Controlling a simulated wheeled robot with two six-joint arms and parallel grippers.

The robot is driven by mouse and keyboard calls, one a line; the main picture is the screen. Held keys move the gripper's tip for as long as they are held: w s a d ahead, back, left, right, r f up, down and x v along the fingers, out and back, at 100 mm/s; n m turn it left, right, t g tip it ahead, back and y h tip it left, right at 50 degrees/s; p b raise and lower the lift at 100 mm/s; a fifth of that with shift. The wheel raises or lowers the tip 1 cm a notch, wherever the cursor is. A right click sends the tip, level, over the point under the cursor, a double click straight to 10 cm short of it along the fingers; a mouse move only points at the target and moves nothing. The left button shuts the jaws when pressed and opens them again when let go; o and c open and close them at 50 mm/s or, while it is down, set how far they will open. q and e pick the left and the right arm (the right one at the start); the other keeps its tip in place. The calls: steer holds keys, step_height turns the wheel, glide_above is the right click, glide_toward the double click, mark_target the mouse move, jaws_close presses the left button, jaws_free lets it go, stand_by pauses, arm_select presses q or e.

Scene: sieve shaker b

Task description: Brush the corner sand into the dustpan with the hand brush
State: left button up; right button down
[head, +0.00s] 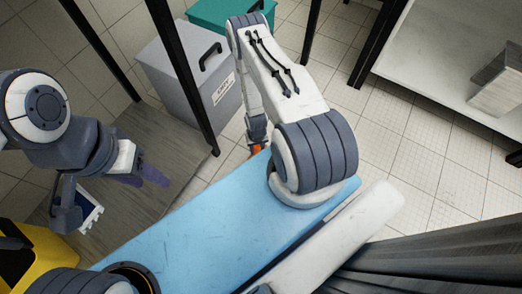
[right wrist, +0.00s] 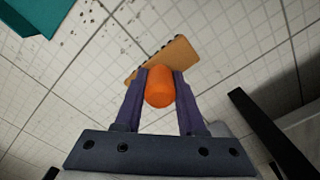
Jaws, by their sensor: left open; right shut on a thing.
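The hand brush (right wrist: 182,58) shows in the right wrist view, with an orange handle and a flat tan head. My right gripper (right wrist: 160,80) is shut on the orange handle and holds the brush over the tiled floor. In the head view only a bit of the orange handle (head: 256,149) shows below my right gripper (head: 257,138). Dark specks of sand (right wrist: 88,18) lie scattered on the tiles at the upper left of the right wrist view, beyond the brush head. My left gripper (head: 148,179) is open and empty at the left. I cannot make out the dustpan.
A grey lidded bin (head: 186,75) with a label stands at the back, with a teal container (head: 228,14) behind it. Black posts (head: 185,75) rise near the bin. A white shelf unit (head: 440,55) stands at the right. Tiled floor (head: 400,140) lies open between.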

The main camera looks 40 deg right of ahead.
steer(key=shift+f, duration=0.1)
steer(key=shift+s+f+b, duration=0.2)
steer(key=shift+f+b, duration=0.65)
steer(key=shift+f, duration=0.2)
steer(key=shift+s, duration=0.15)
steer(key=shift+s+d+r+p, duration=0.1)
steer(key=shift+s+d+p, duration=0.25)
steer(key=shift+s, duration=0.35)
steer(key=shift+s+d+p, duration=0.2)
steer(key=shift+s+p, duration=0.1)
steer(key=shift+s, duration=0.35)
steer(key=shift+s+d+p, duration=0.2)
steer(key=shift+s+d, duration=0.1)
steer(key=shift+s, duration=0.35)
steer(key=shift+s+d+p, duration=0.15)
steer(key=shift+s+d, duration=0.1)
steer(key=shift+s, duration=0.4)
steer(key=shift+s, duration=0.1)
